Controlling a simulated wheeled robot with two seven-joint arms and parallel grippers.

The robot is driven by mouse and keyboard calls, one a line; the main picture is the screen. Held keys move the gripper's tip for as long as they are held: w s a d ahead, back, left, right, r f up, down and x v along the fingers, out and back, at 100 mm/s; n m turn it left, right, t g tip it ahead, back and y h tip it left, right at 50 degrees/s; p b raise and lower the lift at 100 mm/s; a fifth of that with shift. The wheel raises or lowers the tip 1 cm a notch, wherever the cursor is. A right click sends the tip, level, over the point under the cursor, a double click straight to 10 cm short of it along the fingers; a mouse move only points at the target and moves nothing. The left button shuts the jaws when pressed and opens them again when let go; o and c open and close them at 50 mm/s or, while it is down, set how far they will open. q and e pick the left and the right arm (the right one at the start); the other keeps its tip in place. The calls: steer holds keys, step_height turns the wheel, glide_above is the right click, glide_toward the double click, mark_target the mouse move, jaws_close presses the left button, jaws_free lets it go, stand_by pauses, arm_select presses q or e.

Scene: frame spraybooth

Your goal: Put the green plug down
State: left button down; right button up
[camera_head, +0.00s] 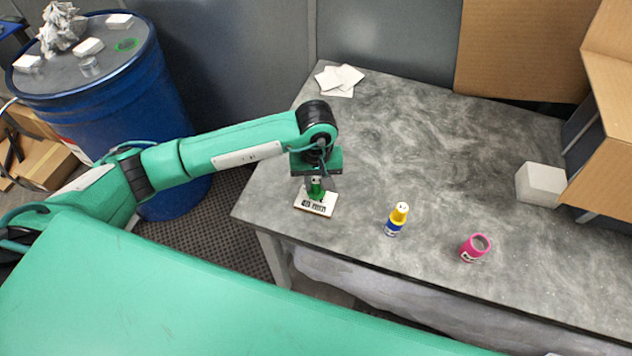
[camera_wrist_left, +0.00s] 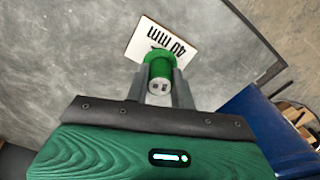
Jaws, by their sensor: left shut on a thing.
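The green plug (camera_wrist_left: 158,72) is between the two fingers of my left gripper (camera_wrist_left: 162,88) in the left wrist view. The gripper is shut on it. In the head view the plug (camera_head: 315,190) is below my left gripper (camera_head: 315,178), over a white card (camera_head: 316,202) near the table's left front edge. I cannot tell whether the plug touches the card. My right gripper is not in view.
The grey table (camera_head: 400,130) has a blue and yellow bottle (camera_head: 396,220) and a pink cup-like piece (camera_head: 475,248) to the right, near the front edge. White sheets (camera_head: 340,79) lie at the back left. A white block (camera_head: 540,184) stands at the right. The table's middle is clear.

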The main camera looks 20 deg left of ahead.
arm_select(q)
step_height(320, 180, down, 2)
steer(key=shift+f, duration=0.1)
steer(key=shift+f, duration=0.15)
steer(key=c, duration=1.2)
jaws_free()
